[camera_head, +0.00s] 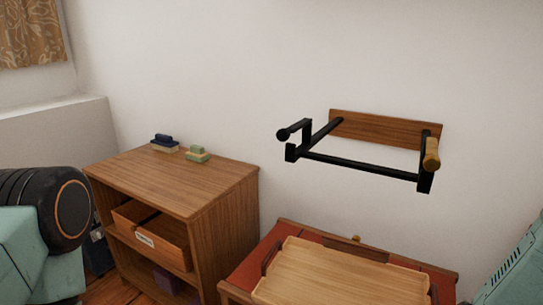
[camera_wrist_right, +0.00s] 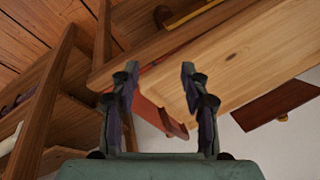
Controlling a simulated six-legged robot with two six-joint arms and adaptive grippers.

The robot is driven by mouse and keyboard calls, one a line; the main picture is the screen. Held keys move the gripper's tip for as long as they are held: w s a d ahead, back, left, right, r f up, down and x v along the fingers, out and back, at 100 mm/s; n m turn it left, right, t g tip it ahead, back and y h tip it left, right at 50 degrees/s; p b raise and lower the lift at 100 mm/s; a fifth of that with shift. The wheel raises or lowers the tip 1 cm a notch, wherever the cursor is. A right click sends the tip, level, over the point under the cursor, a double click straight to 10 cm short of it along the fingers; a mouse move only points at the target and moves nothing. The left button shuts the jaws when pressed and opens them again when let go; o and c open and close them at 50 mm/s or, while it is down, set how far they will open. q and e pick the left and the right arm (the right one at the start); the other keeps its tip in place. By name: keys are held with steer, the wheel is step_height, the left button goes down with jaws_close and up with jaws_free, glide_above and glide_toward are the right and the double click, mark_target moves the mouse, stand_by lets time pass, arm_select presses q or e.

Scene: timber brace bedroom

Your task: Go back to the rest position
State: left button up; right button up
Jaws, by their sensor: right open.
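My right gripper (camera_wrist_right: 159,72) shows in the right wrist view with its two dark fingers spread apart and nothing between them. Behind the fingers is pale wood that looks like the tray, with a reddish-brown strip beyond. I cannot tell the distance to it. In the head view, a teal and black part of my left arm stands at the left edge, and a teal part of mine at the lower right. Neither gripper shows in the head view, and my left gripper is in no view.
A wooden cabinet (camera_head: 230,220) with an open drawer (camera_head: 152,236) carries two small block-like items (camera_head: 197,154). Right of it, a wooden tray (camera_head: 330,278) lies on a low red-topped unit (camera_head: 254,268). A black-barred rack (camera_head: 360,167) juts from the wall above.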

steer(key=s+a+f+n+g, duration=0.2)
steer(key=s+a+n, duration=0.2)
steer(key=s, duration=0.6)
steer(key=s+a+f+n+g, duration=0.1)
steer(key=s+a+f+n, duration=0.2)
steer(key=s+a+n, duration=0.2)
steer(key=s+n, duration=0.3)
steer(key=s, duration=0.2)
steer(key=shift+f+g, duration=0.25)
steer(key=shift+g, duration=0.15)
